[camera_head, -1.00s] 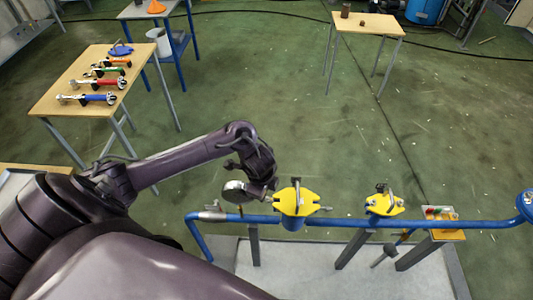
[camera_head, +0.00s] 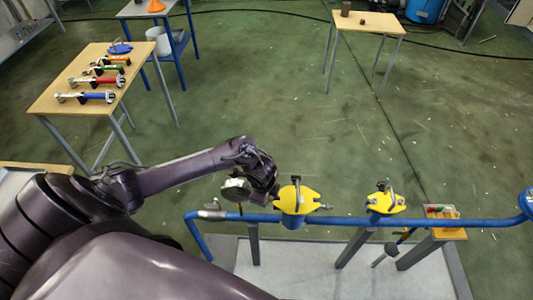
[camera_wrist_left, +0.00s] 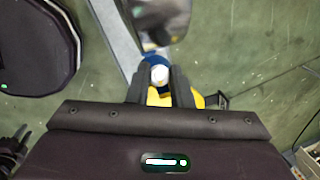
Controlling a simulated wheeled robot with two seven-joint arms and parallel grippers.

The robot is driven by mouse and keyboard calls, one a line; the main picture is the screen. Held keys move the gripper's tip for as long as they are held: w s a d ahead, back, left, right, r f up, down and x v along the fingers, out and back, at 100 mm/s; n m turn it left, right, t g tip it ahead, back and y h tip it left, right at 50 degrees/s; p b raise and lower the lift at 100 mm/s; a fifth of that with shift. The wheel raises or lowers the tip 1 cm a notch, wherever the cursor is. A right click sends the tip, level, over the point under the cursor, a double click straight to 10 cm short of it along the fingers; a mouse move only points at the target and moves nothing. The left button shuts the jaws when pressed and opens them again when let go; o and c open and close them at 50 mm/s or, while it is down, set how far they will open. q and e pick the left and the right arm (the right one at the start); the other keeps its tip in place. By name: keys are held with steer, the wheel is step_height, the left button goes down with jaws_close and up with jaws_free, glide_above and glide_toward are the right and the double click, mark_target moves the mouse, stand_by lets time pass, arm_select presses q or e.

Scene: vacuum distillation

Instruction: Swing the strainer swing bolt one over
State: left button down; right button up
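Two yellow strainer covers sit on the blue pipe in the head view: a left one (camera_head: 306,201) and a right one (camera_head: 388,205). An upright metal bolt (camera_head: 296,182) shows at the left cover. My left gripper (camera_head: 275,191) is beside the left cover's left edge; its fingers are hard to make out there. In the left wrist view, the fingers (camera_wrist_left: 161,88) are apart, with a pale round end (camera_wrist_left: 159,75) in the gap and part of the yellow cover (camera_wrist_left: 158,98) behind. I cannot tell whether they touch it. My right gripper is not in view.
The blue pipe (camera_head: 346,220) runs across on posts. A round gauge-like part (camera_head: 236,189) stands just left of my gripper. A wooden table (camera_head: 50,99) with wrenches stands at the left. A small tray (camera_head: 450,234) is at the right.

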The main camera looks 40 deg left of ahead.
mark_target(281, 199)
arm_select(q)
steer(key=shift+w+d+r+y+p, duration=0.1)
steer(key=shift+d+r+y+p, duration=0.15)
steer(key=shift+p, duration=0.35)
steer(key=y+p, duration=0.1)
steer(key=d+g+p, duration=0.1)
steer(key=shift+w+r+y+p, duration=0.3)
steer(key=shift+y+p, duration=0.05)
steer(key=shift+w+d+g+y+p, duration=0.25)
steer(key=shift+d+g+y+p, duration=0.2)
steer(key=shift+y+p, duration=0.2)
steer(key=shift+w+d+m+g+y, duration=0.25)
steer(key=shift+m+g+y, duration=0.1)
steer(key=shift+y, duration=0.1)
steer(key=shift+w+d+f+g+y, duration=0.2)
steer(key=shift+d+g+y, duration=0.25)
steer(key=shift+y, duration=0.35)
steer(key=c, duration=1.5)
jaws_free()
steer(key=shift+w, duration=0.1)
steer(key=shift+c, duration=0.2)
